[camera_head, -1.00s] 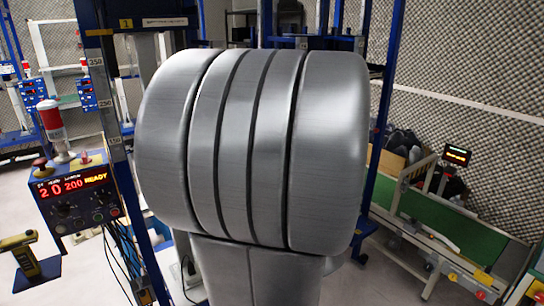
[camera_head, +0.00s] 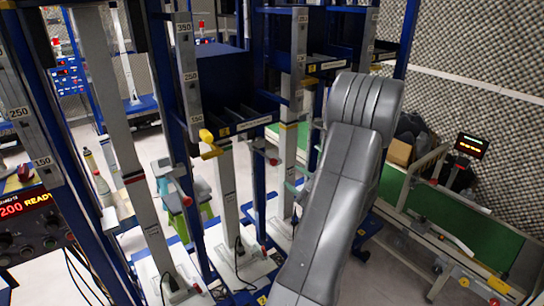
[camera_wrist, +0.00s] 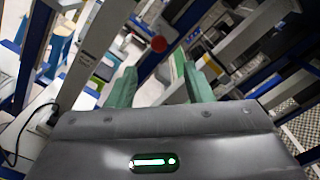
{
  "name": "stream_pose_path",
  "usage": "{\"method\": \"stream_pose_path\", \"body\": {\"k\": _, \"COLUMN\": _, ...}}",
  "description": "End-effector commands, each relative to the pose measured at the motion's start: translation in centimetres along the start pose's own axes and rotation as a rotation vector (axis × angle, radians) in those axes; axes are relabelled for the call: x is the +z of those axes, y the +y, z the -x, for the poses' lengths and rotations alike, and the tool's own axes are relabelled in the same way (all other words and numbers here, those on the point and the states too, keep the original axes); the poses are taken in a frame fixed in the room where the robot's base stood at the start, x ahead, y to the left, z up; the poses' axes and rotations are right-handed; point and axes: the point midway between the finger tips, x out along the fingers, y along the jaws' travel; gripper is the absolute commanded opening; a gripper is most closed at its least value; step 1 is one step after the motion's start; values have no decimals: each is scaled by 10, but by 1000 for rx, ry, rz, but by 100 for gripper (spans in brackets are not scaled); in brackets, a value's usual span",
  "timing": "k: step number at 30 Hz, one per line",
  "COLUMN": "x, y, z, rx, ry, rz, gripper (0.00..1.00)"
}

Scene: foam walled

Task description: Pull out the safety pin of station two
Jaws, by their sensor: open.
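My gripper (camera_wrist: 160,82) is open, its two green fingers apart and nothing seen between them. In the head view my arm covers most of it. In the head view a red knob (camera_head: 273,161) sticks out of a post left of my arm, and another red-tipped pin (camera_head: 186,200) is on a nearer post. I cannot tell which one belongs to station two; the small yellow number plates are too small to read.
Several tall blue and grey posts crowd the left and middle. A yellow handle (camera_head: 209,144) juts out there. A control box (camera_head: 30,225) with red digits stands at the left edge. A green conveyor (camera_head: 450,215) lies at right.

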Motion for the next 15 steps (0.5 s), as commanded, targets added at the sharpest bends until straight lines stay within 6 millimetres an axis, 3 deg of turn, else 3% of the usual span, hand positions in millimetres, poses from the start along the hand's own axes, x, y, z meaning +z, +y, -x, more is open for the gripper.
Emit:
{"method": "stream_pose_path", "body": {"k": 5, "x": 3, "y": 0, "z": -27, "rx": 5, "ry": -4, "rz": -1, "gripper": 46}}
{"method": "stream_pose_path", "body": {"k": 15, "x": 4, "y": 0, "z": -98, "rx": 6, "ry": -3, "rz": 0, "gripper": 46}}
